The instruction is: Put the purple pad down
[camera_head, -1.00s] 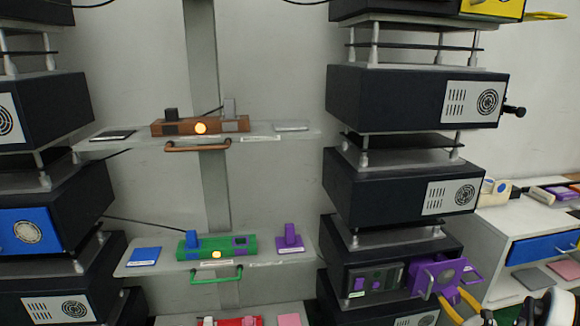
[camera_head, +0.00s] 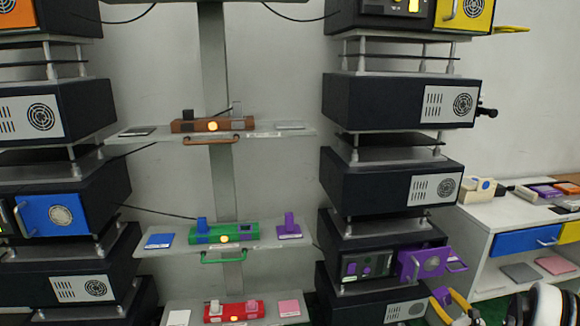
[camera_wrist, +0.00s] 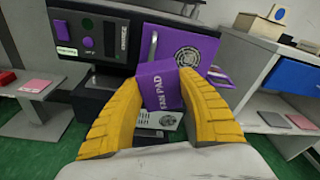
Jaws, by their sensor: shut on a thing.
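The purple pad (camera_wrist: 160,88) is a block with white lettering, partly readable as "FAN PAD". My gripper (camera_wrist: 161,80) has yellow fingers shut on its two sides and holds it tilted in the air. In the head view, my gripper (camera_head: 446,299) and the pad (camera_head: 441,294) are at the lower right, just below an open purple door (camera_head: 430,262). The door also shows behind the pad in the wrist view (camera_wrist: 180,45). Left of the door is a dark panel with purple and green buttons (camera_head: 366,267). The pad's underside is hidden.
A white shelf holds a green fixture (camera_head: 224,233), a blue pad (camera_head: 159,241) and a purple piece (camera_head: 289,226). A lower shelf has a red fixture (camera_head: 234,311) and a pink pad (camera_head: 289,307). A white cabinet (camera_head: 481,240) stands at right. Green floor shows below.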

